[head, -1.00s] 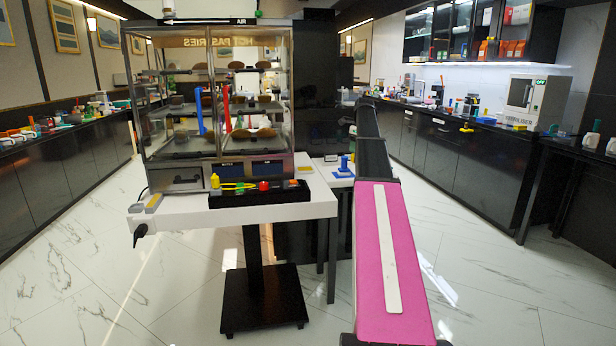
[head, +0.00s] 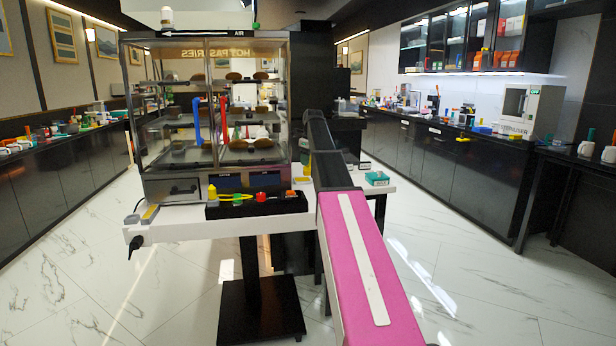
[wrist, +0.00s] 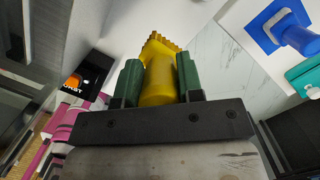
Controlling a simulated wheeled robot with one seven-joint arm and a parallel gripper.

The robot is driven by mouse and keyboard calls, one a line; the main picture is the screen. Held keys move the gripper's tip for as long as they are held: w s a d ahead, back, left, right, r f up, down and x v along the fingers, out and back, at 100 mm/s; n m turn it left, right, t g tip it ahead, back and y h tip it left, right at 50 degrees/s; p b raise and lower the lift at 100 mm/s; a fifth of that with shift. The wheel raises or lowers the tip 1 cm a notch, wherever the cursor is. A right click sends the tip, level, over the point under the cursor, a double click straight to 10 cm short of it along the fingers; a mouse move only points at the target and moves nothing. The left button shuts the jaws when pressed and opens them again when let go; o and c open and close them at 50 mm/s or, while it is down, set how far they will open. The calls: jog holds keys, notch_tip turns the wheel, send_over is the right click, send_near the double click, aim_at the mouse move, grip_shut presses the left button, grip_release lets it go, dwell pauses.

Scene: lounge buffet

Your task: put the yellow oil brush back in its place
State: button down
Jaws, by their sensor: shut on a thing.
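The yellow oil brush (wrist: 158,82) is held between the green fingers of my gripper (wrist: 160,72) in the wrist view. Its jagged bristle end points away from my gripper, toward the top of the picture. A small yellow patch (head: 307,172) beside my arm in the head view looks like the same brush, right of the pastry cabinet. My gripper itself is mostly hidden behind my arm there. A blue stand-like object (wrist: 282,28) is on a white surface at the upper right of the wrist view, apart from the brush. I cannot tell whether it is the brush's place.
The glass pastry cabinet (head: 160,187) stands on a white cart top (head: 190,230) close left of my arm. A black tray (head: 225,212) in front of it holds a yellow bottle, tongs and small items. A teal box (head: 377,178) is right of my arm. Floor is clear at right.

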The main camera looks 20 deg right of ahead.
aim_at(308, 175)
jog(key=shift+d+f, duration=0.25)
jog(key=shift+f, duration=0.75)
jog(key=shift+a+f, duration=0.2)
jog(key=shift+f, duration=2.25)
jog(key=c, duration=0.8)
grip_release()
jog(key=shift+f, duration=0.1)
jog(key=shift+o, duration=0.2)
jog(key=r, duration=0.4)
jog(key=s+r, duration=0.1)
jog(key=r, duration=0.2)
jog(key=d+r, duration=0.1)
jog(key=r, duration=0.3)
jog(key=shift+s+r, duration=0.15)
jog(key=shift+r, duration=0.4)
jog(key=shift+s, duration=0.1)
